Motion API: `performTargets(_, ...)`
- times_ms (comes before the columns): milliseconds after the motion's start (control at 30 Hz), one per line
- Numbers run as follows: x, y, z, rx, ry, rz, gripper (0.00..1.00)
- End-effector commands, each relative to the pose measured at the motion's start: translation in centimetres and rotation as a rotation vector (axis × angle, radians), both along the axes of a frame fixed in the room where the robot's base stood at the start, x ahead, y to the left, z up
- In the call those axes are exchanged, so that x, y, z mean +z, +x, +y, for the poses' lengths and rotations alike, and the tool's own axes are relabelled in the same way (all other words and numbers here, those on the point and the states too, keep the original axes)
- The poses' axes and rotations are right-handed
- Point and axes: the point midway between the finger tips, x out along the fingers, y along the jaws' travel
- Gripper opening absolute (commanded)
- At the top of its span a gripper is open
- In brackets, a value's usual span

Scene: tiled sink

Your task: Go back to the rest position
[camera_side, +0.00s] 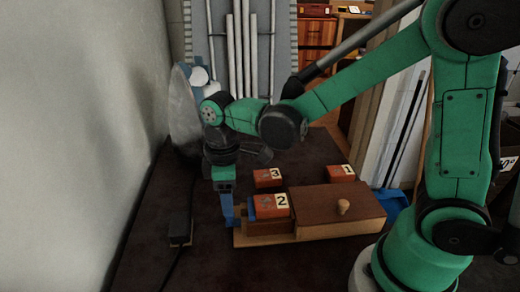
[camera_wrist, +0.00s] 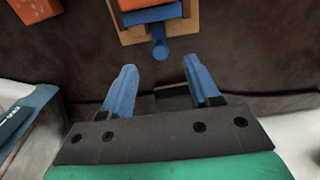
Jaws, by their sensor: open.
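My gripper (camera_side: 228,213) points down at the left end of a wooden box (camera_side: 325,204) on the dark table. In the wrist view its two blue fingers (camera_wrist: 160,70) are spread apart with nothing between them. A blue knob (camera_wrist: 159,47) on the wooden end piece lies just beyond the fingertips, apart from them. Red block 2 (camera_side: 270,206) sits at the box's left end, with blue showing beside it. Block 3 (camera_side: 267,178) and block 1 (camera_side: 341,172) are behind the box.
A round wooden knob (camera_side: 343,206) stands up from the box top. A dark oblong object (camera_side: 180,228) lies on the table at left, near the pale wall (camera_side: 70,130). A blue item (camera_side: 397,217) is at the right. Bare table (camera_side: 150,265) shows in front.

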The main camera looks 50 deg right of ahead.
Motion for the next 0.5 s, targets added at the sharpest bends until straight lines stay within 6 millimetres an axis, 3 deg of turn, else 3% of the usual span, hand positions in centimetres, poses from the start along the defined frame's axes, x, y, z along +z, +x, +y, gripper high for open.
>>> performTargets(167, 1.3, -0.06, -0.01, 0.0, 0.0, 0.0, 0.55)
performTargets(500, 1.51, -0.06, -0.05, -0.003, 0.001, -0.002, 0.55)
